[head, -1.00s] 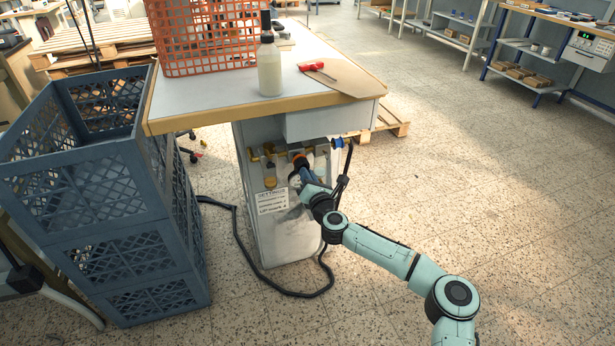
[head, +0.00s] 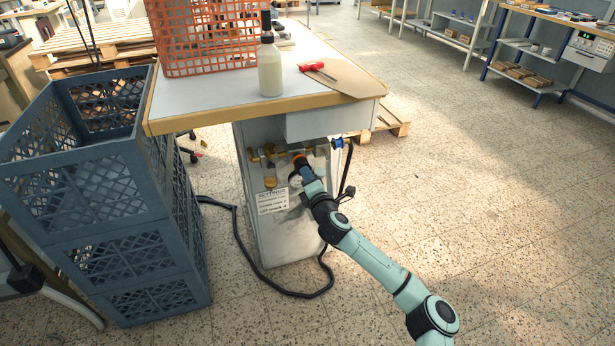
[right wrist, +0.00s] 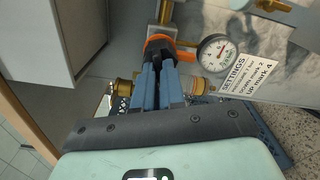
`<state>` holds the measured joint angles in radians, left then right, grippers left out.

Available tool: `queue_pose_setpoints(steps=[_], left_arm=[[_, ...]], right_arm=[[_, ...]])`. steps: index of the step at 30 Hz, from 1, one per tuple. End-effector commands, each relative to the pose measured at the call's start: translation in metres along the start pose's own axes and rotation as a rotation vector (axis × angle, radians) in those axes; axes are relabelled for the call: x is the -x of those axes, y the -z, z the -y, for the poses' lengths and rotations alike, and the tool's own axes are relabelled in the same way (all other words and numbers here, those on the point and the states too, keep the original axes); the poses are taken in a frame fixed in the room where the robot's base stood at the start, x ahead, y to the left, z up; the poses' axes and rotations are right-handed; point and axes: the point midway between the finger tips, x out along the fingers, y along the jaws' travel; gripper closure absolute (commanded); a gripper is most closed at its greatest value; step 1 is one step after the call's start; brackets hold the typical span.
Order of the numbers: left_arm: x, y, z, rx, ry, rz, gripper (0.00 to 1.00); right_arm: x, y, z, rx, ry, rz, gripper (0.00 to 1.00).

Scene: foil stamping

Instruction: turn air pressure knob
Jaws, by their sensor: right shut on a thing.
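The air pressure knob, orange and black, is on the fittings at the front of the grey cabinet (head: 285,235), under the bench top. It shows as an orange ring (head: 299,157) in the head view. In the right wrist view the knob (right wrist: 158,44) sits at the fingertips. My right gripper (right wrist: 157,62) is shut on it, its blue-grey fingers covering part of the knob. A round white pressure gauge (right wrist: 217,54) sits beside the knob; its exact reading is too small to tell. My left gripper is not in view.
A printed settings label (right wrist: 238,86) is next to the gauge. Brass fittings (head: 268,153) flank the knob. A black hose (head: 238,236) loops on the floor. Blue crates (head: 100,190) stand at the left. The bench (head: 215,104) overhangs the cabinet. The floor at the right is clear.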

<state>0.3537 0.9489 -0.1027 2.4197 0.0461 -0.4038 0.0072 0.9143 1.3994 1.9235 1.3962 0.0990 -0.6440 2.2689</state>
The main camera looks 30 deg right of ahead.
Motion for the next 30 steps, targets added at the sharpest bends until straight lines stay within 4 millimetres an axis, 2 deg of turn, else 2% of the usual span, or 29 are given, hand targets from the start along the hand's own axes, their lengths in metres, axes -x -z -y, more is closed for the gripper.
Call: queue_pose_setpoints(steps=[14, 15, 17, 26, 30], left_arm=[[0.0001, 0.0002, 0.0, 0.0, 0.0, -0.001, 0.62], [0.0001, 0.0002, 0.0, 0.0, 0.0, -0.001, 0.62], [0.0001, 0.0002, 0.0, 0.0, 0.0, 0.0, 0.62], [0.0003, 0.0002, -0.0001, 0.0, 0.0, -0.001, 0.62], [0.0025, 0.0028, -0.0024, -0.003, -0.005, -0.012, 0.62]], right_arm=[[0.0, 0.0011, 0.0013, -0.014, 0.003, -0.002, 1.0], [0.0, 0.0012, 0.0014, -0.014, 0.003, -0.002, 0.81], [0.0, 0.0012, 0.0012, -0.014, 0.002, -0.002, 0.65], [0.0006, 0.0006, 0.0003, -0.013, 0.001, -0.001, 0.65], [0.008, 0.0006, 0.0006, -0.013, 0.001, -0.002, 0.65]])
